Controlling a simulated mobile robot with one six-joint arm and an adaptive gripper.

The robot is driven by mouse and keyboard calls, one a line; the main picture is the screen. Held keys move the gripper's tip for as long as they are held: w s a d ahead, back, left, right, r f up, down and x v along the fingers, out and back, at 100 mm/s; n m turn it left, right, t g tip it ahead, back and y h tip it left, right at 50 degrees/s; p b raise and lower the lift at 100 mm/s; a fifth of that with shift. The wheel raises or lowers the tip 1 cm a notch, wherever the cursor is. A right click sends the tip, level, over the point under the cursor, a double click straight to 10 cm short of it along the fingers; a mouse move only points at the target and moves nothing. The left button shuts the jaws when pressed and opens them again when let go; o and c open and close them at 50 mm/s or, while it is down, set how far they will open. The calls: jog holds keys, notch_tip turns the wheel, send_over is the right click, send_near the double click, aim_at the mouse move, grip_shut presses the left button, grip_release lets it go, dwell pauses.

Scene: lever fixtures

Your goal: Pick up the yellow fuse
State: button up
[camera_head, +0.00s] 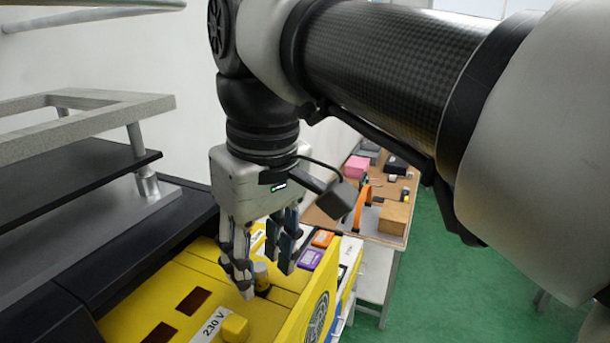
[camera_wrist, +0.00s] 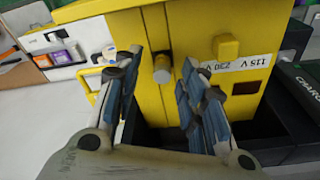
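The yellow fuse, a short cylinder with a paler end, shows in the wrist view (camera_wrist: 162,68) against the yellow panel (camera_wrist: 190,25). In the head view the fuse (camera_head: 261,274) shows between my fingers, standing at a dark socket in the yellow box (camera_head: 165,280). My gripper (camera_head: 267,281) is open and pointing down, with its fingers on either side of the fuse. In the wrist view, gaps show between the fuse and both fingers. A yellow knob (camera_head: 235,326) is beside the 230 V label; it also shows in the wrist view (camera_wrist: 225,47).
A raised yellow panel (camera_head: 318,305) stands close to the right of my gripper. Purple (camera_head: 310,258) and orange (camera_head: 322,239) items lie beyond it. A table with a wooden block (camera_head: 394,218) is farther back. Black and grey equipment (camera_head: 75,215) stands at left.

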jog(key=shift+s+f, duration=0.15)
jog(key=shift+f, duration=0.6)
jog(key=shift+c, duration=0.4)
grip_shut()
jog(key=shift+a+r, duration=0.1)
